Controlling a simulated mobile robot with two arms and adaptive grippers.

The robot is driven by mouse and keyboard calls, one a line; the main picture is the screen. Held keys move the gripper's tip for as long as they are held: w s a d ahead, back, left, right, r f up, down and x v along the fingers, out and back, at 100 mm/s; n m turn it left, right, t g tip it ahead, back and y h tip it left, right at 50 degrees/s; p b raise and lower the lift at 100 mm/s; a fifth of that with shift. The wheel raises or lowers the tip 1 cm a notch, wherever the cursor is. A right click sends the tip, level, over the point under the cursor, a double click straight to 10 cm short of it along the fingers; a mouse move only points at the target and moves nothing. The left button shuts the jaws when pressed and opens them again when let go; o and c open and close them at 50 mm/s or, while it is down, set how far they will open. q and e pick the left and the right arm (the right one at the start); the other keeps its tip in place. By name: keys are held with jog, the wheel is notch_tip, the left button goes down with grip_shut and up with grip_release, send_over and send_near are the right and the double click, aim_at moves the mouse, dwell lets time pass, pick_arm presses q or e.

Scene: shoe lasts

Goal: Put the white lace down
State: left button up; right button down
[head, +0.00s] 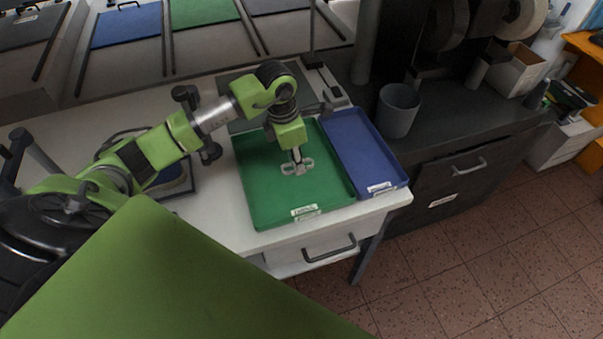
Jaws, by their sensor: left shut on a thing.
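My left gripper (297,158) points down over the green tray (262,195), reached from the left by my green arm. It is shut on the white lace (297,168), a small pale bundle at its fingertips. The lace is over the middle of the tray's floor; I cannot tell whether it touches it. My right gripper is not in view.
A blue tray (357,150) lies right beside the green one on the white table (226,222). A grey bin (398,110) stands on the dark counter to the right. The green tray's front part is bare. A large green surface covers the lower left.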

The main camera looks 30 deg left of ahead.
aim_at(301, 176)
pick_arm(q)
jog(key=shift+w+d+f+b, duration=0.1)
jog(key=shift+w+f+b, duration=0.35)
jog(key=shift+w+f, duration=0.35)
notch_tip(301, 176, down, 4)
jog(key=shift+w+d+r+b, duration=0.1)
jog(key=shift+d+r+b, duration=0.05)
jog(key=shift+b, duration=0.85)
jog(key=shift+f, duration=0.2)
jog(key=o, duration=0.7)
jog(key=shift+r, duration=0.1)
